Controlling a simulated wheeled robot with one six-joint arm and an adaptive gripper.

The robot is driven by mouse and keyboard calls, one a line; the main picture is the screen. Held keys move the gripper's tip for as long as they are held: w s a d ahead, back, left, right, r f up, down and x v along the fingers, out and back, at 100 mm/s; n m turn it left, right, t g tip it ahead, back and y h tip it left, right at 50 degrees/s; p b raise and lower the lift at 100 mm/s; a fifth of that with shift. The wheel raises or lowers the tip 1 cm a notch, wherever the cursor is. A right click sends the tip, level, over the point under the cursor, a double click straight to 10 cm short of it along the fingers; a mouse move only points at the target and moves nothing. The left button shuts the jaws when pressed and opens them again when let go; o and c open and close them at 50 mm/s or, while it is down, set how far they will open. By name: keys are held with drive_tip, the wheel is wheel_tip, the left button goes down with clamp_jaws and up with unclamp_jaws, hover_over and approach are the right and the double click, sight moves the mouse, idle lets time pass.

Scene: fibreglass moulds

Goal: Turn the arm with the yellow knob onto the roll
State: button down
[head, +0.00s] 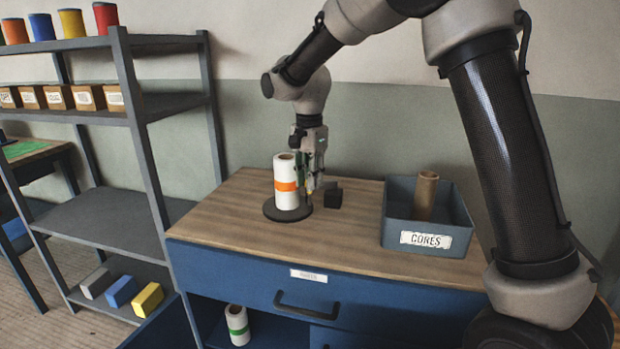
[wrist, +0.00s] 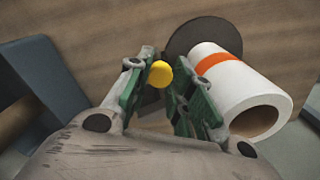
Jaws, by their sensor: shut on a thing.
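A white roll with an orange band (head: 286,184) stands upright on a dark round base (head: 270,213) on the wooden bench top. The roll also shows in the wrist view (wrist: 240,88), to the right of my gripper. My gripper (head: 315,182) points down just right of the roll. In the wrist view my gripper (wrist: 165,92) has the yellow knob (wrist: 160,74) between its green fingertips and is shut on it. The arm that carries the knob is mostly hidden by my fingers. A small dark block (head: 333,196) stands right of my gripper.
A blue-grey bin labelled CORES (head: 395,212) with a brown cardboard tube (head: 425,196) stands on the right of the bench. Shelves (head: 110,222) stand at the left. A roll with a green band (head: 237,325) is under the bench. The bench front is clear.

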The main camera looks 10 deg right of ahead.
drive_tip(key=c, duration=1.2)
unclamp_jaws()
drive_tip(key=shift+r, duration=0.15)
wheel_tip(320, 180, up, 12)
